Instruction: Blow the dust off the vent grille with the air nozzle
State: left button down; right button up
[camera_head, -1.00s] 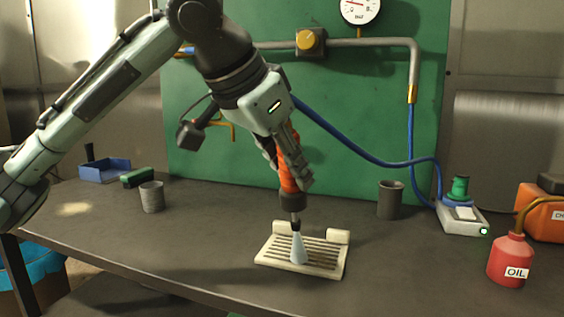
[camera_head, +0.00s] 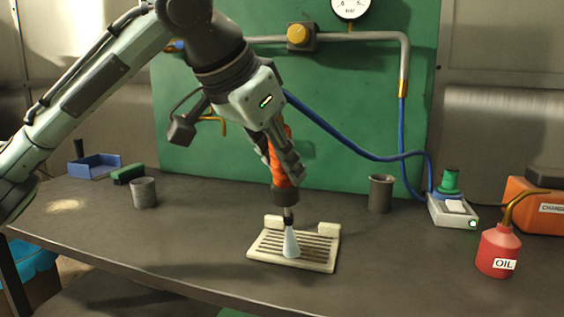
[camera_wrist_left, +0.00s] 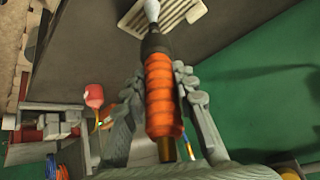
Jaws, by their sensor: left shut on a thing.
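The air nozzle (camera_head: 281,165) has an orange ribbed grip and a dark front end. My left gripper (camera_head: 285,165) is shut on that grip and holds it pointing down over the grille. A pale cone of air (camera_head: 291,244) shows below the nozzle tip and meets the slats. The vent grille (camera_head: 319,264) is a cream slatted plate lying on the bench, with two raised blocks at its back edge. Some slats look darker; I cannot tell how much dust is on them. The left wrist view shows the nozzle grip (camera_wrist_left: 162,95) between both fingers and part of the grille (camera_wrist_left: 190,14). My right gripper is out of view.
A blue hose (camera_head: 345,147) runs across the green back panel (camera_head: 350,100). On the bench (camera_head: 200,240) stand a grey cup (camera_head: 144,194), a dark cup (camera_head: 381,194), a small white box (camera_head: 450,211) and a red oil can (camera_head: 497,252).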

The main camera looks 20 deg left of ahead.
pick_arm(q)
jog(key=shift+s+d+p, duration=0.1)
jog(key=shift+d+p, duration=0.3)
jog(key=shift+d, duration=1.85)
jog(key=shift+w, duration=1.9)
jog(key=shift+w+a, duration=0.1)
jog(key=shift+a, duration=2.1)
